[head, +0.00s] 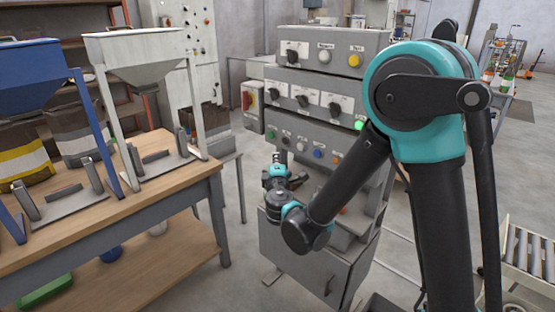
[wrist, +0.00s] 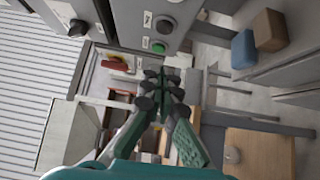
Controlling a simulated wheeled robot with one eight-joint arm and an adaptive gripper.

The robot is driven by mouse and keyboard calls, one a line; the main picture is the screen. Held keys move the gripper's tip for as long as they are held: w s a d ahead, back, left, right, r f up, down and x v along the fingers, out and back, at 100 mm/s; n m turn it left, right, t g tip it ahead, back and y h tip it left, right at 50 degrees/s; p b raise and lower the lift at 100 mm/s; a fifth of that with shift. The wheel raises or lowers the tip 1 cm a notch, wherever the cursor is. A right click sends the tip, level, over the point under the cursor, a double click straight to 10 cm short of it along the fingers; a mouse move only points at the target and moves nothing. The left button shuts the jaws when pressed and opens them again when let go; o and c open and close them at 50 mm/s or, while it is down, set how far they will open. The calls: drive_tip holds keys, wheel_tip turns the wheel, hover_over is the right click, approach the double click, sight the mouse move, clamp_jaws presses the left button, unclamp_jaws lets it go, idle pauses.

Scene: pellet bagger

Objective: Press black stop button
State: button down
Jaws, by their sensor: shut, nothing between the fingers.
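The grey control console (head: 320,110) stands in the middle of the head view, with stepped rows of controls. A small dark round button (head: 286,137) sits in its lower row, just right of a green button (head: 271,131); I cannot read its label. In the wrist view a green button (wrist: 158,46) and a dark round control (wrist: 165,26) show on a panel; I cannot tell whether the latter is a button or knob. My gripper (wrist: 167,80) is shut and empty, pointing past the panel's edge. In the head view its fingertips are small and unclear, low in front of the console.
A white button (head: 301,145), a blue button (head: 318,153) and black rotary knobs (head: 335,108) are close by on the console. A red switch on yellow (head: 248,100) is at its left. A wooden workbench (head: 150,196) with hoppers stands at left.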

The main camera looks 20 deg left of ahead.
approach(282, 141)
drive_tip(key=w+a, duration=0.2)
drive_tip(key=a, duration=0.2)
drive_tip(key=shift+w+d+r, duration=0.1)
drive_tip(key=shift+w+d, duration=0.35)
drive_tip(key=shift+w, duration=0.4)
drive_tip(key=shift+w+d, duration=0.45)
drive_tip(key=shift+w, duration=0.35)
